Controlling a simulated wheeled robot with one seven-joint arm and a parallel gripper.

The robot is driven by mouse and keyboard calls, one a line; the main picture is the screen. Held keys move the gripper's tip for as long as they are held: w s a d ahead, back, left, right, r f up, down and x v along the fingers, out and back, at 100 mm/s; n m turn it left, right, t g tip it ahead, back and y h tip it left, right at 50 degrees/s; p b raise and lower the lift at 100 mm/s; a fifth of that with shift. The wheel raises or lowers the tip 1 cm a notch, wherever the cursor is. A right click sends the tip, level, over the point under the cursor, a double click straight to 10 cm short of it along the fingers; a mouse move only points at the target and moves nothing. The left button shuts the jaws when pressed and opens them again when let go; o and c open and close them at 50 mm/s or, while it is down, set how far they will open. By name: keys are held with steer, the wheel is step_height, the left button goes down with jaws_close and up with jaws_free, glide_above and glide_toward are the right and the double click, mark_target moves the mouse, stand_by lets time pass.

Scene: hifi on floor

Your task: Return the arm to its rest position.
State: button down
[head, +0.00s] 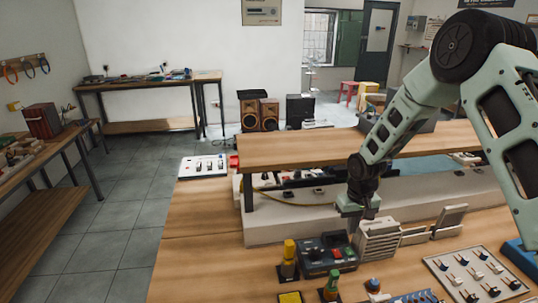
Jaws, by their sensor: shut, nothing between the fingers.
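My arm comes in from the right edge, bends at a large dark elbow joint, and slopes down to the left. My gripper (362,210) is at its low end, above the wooden workbench (200,235). It is shut and holds nothing that I can see. It is just at the top of a pale vented box (378,240); I cannot tell if they touch. The fingertips are small and partly hidden against the things behind them.
A dark control box (328,254) is left of the vented box. A yellow-topped device (289,260) stands left of that. A switch panel (473,274) lies at right. A raised wooden shelf (300,150) runs behind. The bench's left part is clear.

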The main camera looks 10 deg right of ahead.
steer(key=s+a+r+n+b, duration=0.1)
steer(key=s+a+r+n, duration=0.1)
steer(key=s+a+r, duration=0.5)
steer(key=s+a+r+n+b, duration=0.2)
steer(key=s+a+r, duration=0.25)
steer(key=a, duration=0.45)
steer(key=s+a+r+n+b, duration=0.1)
steer(key=s+a+r+n, duration=0.1)
steer(key=s, duration=0.8)
steer(key=s+a+r+n+b, duration=0.1)
steer(key=s+a+r, duration=0.1)
steer(key=s, duration=0.8)
steer(key=shift+a+n+y, duration=0.25)
steer(key=shift+n+y, duration=0.05)
steer(key=shift+n, duration=0.1)
steer(key=shift+r, duration=0.1)
